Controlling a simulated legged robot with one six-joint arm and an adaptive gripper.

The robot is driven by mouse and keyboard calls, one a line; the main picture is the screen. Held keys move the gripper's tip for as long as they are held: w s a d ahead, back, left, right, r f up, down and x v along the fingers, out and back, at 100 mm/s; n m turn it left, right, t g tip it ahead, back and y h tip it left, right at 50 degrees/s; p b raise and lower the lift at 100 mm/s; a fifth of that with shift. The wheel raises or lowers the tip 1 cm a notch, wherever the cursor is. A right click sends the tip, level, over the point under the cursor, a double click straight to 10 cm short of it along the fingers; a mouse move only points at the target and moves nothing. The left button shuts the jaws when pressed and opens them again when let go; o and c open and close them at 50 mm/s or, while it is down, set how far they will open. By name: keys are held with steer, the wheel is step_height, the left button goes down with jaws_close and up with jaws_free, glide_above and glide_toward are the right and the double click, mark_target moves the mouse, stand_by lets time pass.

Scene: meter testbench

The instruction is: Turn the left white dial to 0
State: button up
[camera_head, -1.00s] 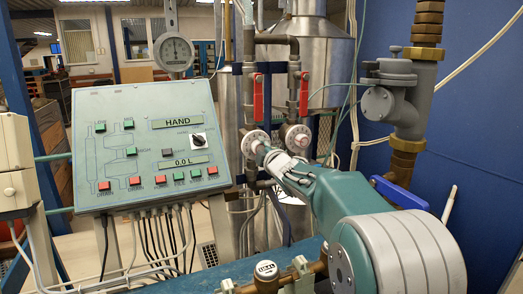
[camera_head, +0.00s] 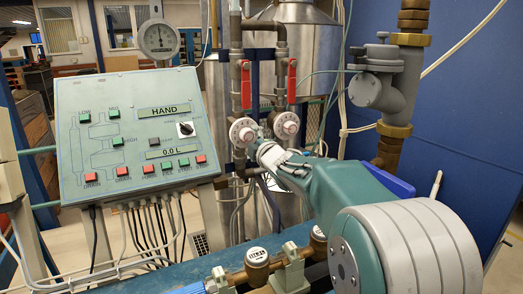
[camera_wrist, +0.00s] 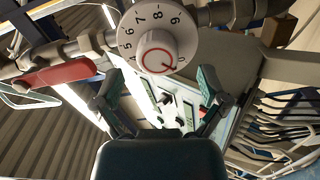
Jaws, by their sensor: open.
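The left white dial (camera_head: 243,132) is a round numbered disc with a knob, mounted on the pipework right of the control panel. A similar right white dial (camera_head: 286,125) is beside it. My gripper (camera_head: 266,153) is just below and between the two dials, apart from the left one. In the wrist view, a dial that appears to be the left one (camera_wrist: 157,38) is at top centre, with digits 5 to 9 readable. A red mark on its knob points to the lower right. My gripper (camera_wrist: 158,86) is open there, its fingers spread below the knob and holding nothing.
Red valve handles (camera_head: 246,85) (camera_head: 292,81) hang above the dials; one also shows in the wrist view (camera_wrist: 58,75). The control panel (camera_head: 95,150) is at left, reading HAND and 0.0 L. A grey valve body (camera_head: 385,92) and a blue wall (camera_head: 465,130) are at right.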

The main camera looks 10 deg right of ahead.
steer(key=s+d, duration=0.1)
steer(key=s, duration=0.7)
steer(key=shift+s+d, duration=0.3)
steer(key=shift+s, duration=0.1)
steer(key=s+f+m+g+h, duration=0.1)
steer(key=s+f+m+g, duration=0.3)
steer(key=s, duration=0.7)
steer(key=s+a+f+m+g+h, duration=0.1)
steer(key=s+f+m+g, duration=0.3)
steer(key=s+m, duration=0.4)
steer(key=s+a+f+m+g+h, duration=0.1)
steer(key=s+f+m+g, duration=0.3)
steer(key=s, duration=1.1)
step_height(320, 180, down, 2)
steer(key=shift+a+f+m, duration=0.15)
steer(key=shift+m, duration=0.95)
